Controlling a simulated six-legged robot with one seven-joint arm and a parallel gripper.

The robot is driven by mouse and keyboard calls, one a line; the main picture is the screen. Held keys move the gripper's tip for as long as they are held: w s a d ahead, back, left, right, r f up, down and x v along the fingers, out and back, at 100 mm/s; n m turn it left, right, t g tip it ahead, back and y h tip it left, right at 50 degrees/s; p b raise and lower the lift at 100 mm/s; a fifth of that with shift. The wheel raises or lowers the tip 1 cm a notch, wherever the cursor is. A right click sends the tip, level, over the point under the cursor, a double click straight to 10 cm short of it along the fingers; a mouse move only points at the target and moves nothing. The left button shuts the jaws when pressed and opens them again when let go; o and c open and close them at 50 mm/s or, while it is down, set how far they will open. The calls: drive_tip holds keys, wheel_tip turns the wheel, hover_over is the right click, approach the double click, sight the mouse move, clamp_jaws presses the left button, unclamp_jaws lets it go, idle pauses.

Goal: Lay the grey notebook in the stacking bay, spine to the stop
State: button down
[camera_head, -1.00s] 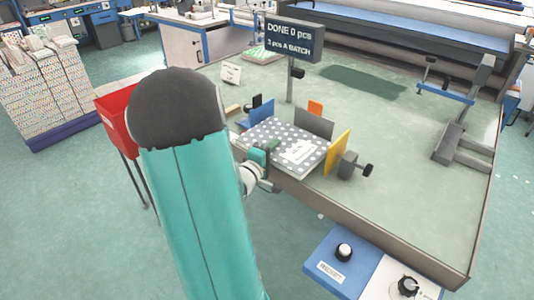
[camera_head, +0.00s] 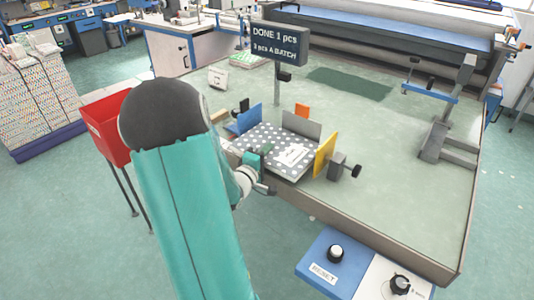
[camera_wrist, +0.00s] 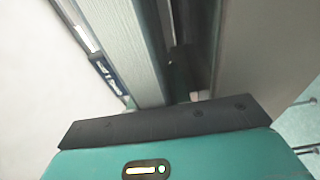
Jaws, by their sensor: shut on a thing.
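The grey notebook (camera_head: 270,138) with white dots and a white label lies flat in the stacking bay, label side up. The bay has a blue plate (camera_head: 248,118) on the left, a grey plate (camera_head: 302,124) at the back and a yellow plate (camera_head: 326,154) on the right. My gripper (camera_head: 262,158) is shut on the notebook's near left edge. Which edge is the spine, and whether it touches a plate, I cannot tell. In the wrist view my gripper's teal body fills the bottom, with a pale ribbed slab beyond it.
A sign (camera_head: 279,43) on a post behind the bay reads DONE 1 pcs, 3 pcs a batch. An orange tab (camera_head: 302,109) stands behind the grey plate. A red bin (camera_head: 107,125) stands left of the table, a RESET button box (camera_head: 335,262) in front. The table's right side is mostly clear.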

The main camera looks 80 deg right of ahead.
drive_tip(key=shift+f, duration=0.25)
idle(0.5)
drive_tip(key=c, duration=1.2)
unclamp_jaws()
drive_tip(key=shift+f, duration=0.35)
drive_tip(key=shift+a, duration=0.15)
drive_tip(key=shift+w+v, duration=0.15)
drive_tip(key=shift+v, duration=0.75)
drive_tip(key=shift+w+v, duration=0.2)
drive_tip(key=shift+v, duration=0.7)
drive_tip(key=v, duration=0.5)
drive_tip(key=shift+w+a+r, duration=0.15)
drive_tip(key=shift+w+a, duration=0.15)
drive_tip(key=shift+w, duration=0.2)
